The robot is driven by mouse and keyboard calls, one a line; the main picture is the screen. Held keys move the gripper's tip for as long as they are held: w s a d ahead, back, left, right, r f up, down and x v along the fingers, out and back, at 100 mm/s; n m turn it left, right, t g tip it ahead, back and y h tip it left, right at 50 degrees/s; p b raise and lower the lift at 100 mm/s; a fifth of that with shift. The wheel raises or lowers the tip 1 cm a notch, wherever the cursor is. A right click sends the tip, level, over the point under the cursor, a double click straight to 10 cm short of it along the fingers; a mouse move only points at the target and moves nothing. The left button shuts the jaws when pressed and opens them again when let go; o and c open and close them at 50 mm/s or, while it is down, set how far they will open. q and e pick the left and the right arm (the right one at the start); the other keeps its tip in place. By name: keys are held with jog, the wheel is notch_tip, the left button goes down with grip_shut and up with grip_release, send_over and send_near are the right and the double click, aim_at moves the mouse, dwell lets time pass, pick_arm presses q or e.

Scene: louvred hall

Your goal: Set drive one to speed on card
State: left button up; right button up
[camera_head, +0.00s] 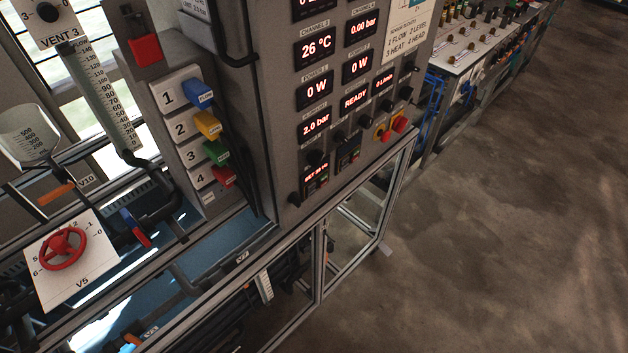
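The grey control cabinet (262,95) stands in the middle of the view. Low on its face are two small black drive-like units. The left unit (316,175) has a small red readout starting "SET"; its digits are too small to read surely. The other unit (347,151) sits to its right. I cannot read a drive number on either. A white card (406,28) at the top lists sensor sockets: 1 flow, 2 level, 3 heat, 4 head. No speed shows on it. Neither of my grippers is in view.
Red readouts (317,47) fill the cabinet face, beside a red-and-yellow switch (381,134). Numbered coloured plugs (207,124) are left of it. A red handwheel (63,248) marked V5 is lower left. A bench (463,58) stands behind right. The floor (480,230) at right is clear.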

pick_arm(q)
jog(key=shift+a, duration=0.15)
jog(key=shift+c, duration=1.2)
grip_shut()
